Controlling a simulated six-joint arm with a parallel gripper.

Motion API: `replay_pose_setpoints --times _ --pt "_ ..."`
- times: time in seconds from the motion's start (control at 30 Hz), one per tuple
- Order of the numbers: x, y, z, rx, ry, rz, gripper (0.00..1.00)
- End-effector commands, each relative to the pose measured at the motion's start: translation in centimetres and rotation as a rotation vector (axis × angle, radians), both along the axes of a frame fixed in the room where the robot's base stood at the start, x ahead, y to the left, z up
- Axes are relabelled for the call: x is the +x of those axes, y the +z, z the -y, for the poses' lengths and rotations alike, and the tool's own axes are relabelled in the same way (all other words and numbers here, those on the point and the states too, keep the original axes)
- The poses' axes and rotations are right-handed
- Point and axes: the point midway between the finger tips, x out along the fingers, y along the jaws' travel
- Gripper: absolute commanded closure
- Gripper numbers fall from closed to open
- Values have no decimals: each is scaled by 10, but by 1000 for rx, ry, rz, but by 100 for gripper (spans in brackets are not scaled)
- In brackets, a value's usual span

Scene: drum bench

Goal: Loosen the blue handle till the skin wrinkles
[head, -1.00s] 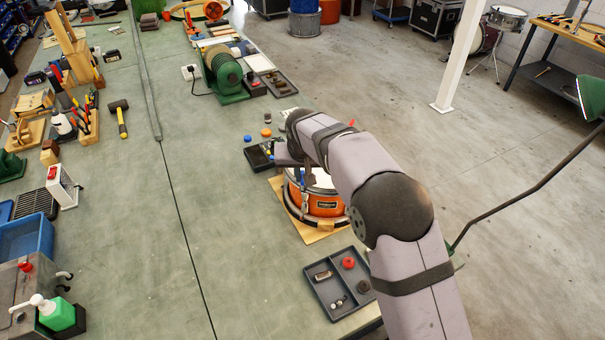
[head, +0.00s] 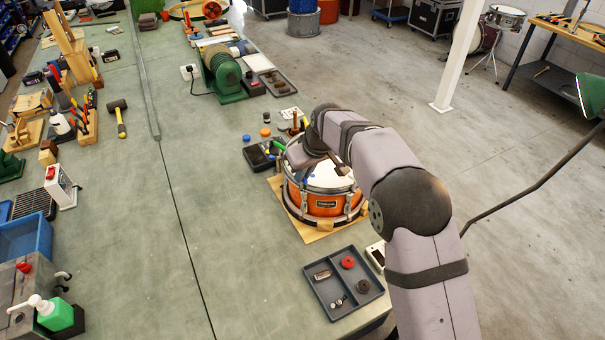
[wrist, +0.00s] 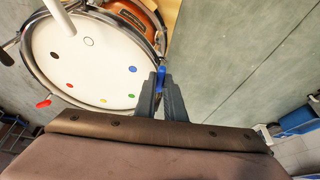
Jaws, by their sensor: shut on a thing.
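The orange drum (head: 322,201) stands on a wooden board on the bench, with a pale skin (wrist: 88,58) that looks smooth in the wrist view. Coloured dots lie around the skin, among them a blue dot (wrist: 133,69) near the rim closest to my jaws. In the wrist view my gripper (wrist: 161,88) is shut on the blue handle (wrist: 161,77), at the drum's rim. The jaws cover the handle's lower part. A red handle (wrist: 43,103) sticks out from the rim further left. In the head view my wrist hangs over the drum and hides part of it.
A grey parts tray (head: 343,283) lies in front of the drum. A small dark tray (head: 258,157) sits close behind it to the left. A green-based machine (head: 222,78) stands further back. The bench left of the drum is clear.

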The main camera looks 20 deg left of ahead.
Motion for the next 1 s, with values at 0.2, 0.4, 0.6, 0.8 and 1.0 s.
replay_pose_setpoints --times 0.2,0.4,0.6,0.8,1.0 --pt "2 -1 1 1 168 0 100" --pt "2 0 1 0 280 1 100" --pt "2 0 1 0 341 1 100" --pt "2 0 2 -1 359 1 100" --pt "2 0 2 -2 358 2 100"
